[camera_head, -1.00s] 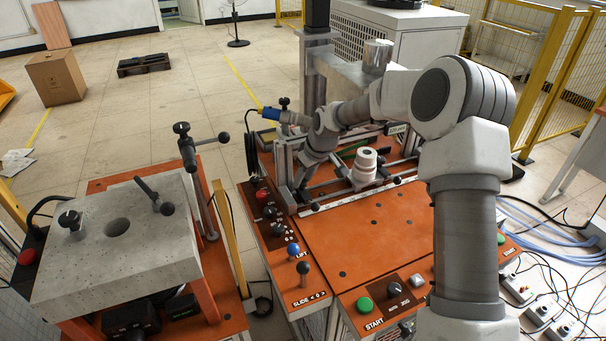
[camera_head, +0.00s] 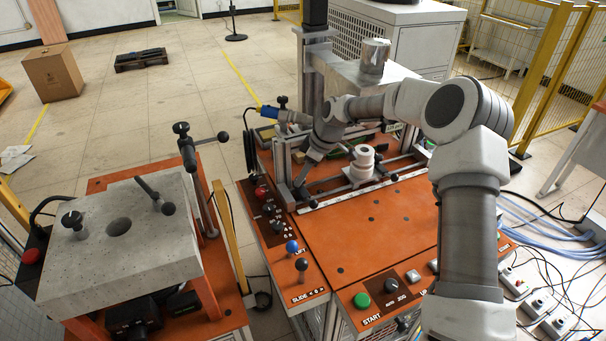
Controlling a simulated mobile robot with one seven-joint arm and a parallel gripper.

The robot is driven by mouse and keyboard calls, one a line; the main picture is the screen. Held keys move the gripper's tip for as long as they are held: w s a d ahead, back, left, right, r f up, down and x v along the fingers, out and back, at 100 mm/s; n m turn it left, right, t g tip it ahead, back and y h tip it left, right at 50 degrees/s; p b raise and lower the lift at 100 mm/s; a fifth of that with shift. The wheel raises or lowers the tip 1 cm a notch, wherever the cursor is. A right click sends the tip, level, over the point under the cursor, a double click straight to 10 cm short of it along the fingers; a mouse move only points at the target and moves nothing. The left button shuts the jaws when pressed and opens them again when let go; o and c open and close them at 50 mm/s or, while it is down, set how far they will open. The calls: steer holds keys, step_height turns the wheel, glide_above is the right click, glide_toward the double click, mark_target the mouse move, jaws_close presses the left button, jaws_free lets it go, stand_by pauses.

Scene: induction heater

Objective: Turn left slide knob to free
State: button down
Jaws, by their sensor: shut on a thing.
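My gripper (camera_head: 301,182) points down at the left end of the slide rails on the orange machine table (camera_head: 390,225). Its fingers are shut at the left slide knob, which is mostly hidden behind them and too small to make out. A small black knob (camera_head: 313,204) shows on the front rail just right of and below the fingers. A white ring-shaped part (camera_head: 363,160) stands between the rails, right of my gripper and apart from it.
The left control panel carries a blue ball lever (camera_head: 291,246), a black ball lever (camera_head: 301,264) and a red button (camera_head: 261,192). A green button (camera_head: 361,300) is at the front. A stone-topped stand (camera_head: 120,260) is at left. A metal cylinder (camera_head: 374,57) stands behind my wrist.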

steer(key=c, duration=0.5)
jaws_free()
